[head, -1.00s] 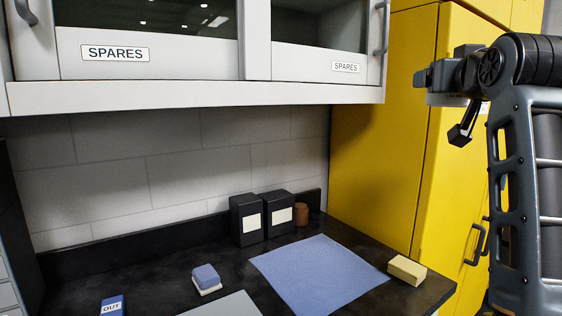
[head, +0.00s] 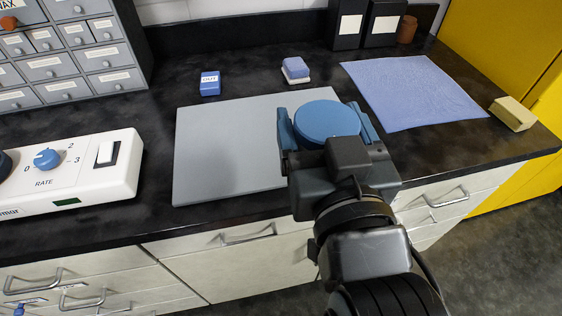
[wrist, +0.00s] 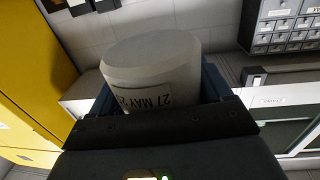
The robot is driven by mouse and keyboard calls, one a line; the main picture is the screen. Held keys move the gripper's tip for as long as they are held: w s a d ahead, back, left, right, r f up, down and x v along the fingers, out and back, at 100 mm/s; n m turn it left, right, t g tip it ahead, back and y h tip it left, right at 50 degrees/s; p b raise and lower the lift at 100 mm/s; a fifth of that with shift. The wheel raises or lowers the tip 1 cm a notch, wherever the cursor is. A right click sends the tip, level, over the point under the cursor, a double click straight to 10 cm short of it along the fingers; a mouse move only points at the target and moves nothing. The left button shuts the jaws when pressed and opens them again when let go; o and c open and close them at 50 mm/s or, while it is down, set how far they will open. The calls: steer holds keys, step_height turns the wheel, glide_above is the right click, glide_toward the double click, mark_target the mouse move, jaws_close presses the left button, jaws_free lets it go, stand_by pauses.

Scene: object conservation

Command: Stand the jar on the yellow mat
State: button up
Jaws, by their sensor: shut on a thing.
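A jar shows in the head view as a round blue lid (head: 327,121) seen from above. In the wrist view its pale grey body (wrist: 150,65) carries a date label that reads upside down there. My gripper (head: 327,127) is shut on the jar, with a blue finger on each side of it. The jar appears over the right part of a grey board (head: 225,145); whether it touches the board cannot be told. No yellow mat shows in any view.
A blue cloth (head: 415,92) lies at the back right, beside a pale yellow block (head: 512,113). A blue-and-white block (head: 296,70) and a blue OUT box (head: 210,83) stand behind the board. A white device (head: 75,172) and drawers (head: 85,50) are at left.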

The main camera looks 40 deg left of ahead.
steer(key=s+f+n+g+y, duration=0.1)
steer(key=s+f, duration=0.2)
steer(key=s, duration=0.3)
steer(key=w+a+f, duration=0.4)
steer(key=w+a, duration=0.1)
steer(key=w+a+f, duration=0.2)
steer(key=w+a, duration=0.1)
steer(key=shift+f, duration=2.15)
steer(key=shift+f, duration=0.1)
steer(key=o, duration=1.1)
